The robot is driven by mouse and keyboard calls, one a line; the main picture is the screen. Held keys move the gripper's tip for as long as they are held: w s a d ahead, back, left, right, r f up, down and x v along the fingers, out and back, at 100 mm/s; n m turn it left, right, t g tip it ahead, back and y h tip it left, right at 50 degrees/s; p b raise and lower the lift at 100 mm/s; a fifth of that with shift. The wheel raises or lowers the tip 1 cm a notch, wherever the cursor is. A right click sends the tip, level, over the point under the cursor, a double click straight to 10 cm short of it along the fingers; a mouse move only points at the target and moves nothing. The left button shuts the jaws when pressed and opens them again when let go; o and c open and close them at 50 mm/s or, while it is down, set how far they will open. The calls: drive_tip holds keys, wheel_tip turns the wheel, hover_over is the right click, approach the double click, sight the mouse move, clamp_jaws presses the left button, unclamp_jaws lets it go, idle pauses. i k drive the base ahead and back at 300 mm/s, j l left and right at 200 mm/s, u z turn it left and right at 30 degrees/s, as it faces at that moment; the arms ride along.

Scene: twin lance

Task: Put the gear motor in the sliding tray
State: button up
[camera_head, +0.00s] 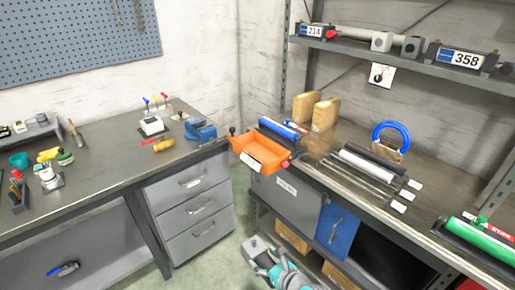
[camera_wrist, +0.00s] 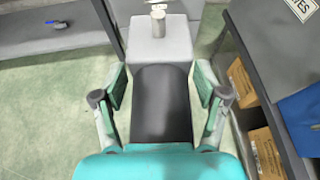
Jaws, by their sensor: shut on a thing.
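The gear motor (camera_wrist: 162,100) has a pale grey block with a short metal shaft at its far end and a black cylindrical body. My gripper (camera_wrist: 160,92) has its two fingers on either side of the black body and is shut on it. In the head view my gripper (camera_head: 277,270) is low at the bottom middle, and the motor's grey block (camera_head: 255,246) shows just beyond it, below bench height. The sliding tray appears to be the orange tray (camera_head: 270,150) with a white label, at the near left corner of the right bench. It looks empty and stands above the motor.
The left bench has a grey drawer unit (camera_head: 195,207) and small tools on top. The right bench carries rollers and rods (camera_head: 362,178), with a grey cabinet (camera_head: 284,205) and a blue panel (camera_head: 336,228) below. Cardboard boxes (camera_wrist: 265,153) sit on its lower shelf. Green floor lies between.

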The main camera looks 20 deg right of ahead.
sight(256, 154)
drive_tip(key=i+j+z, duration=0.1)
drive_tip(key=i, duration=0.35)
drive_tip(key=i+j, duration=0.3)
drive_tip(key=i, duration=0.15)
drive_tip(key=i+l+z, duration=0.05)
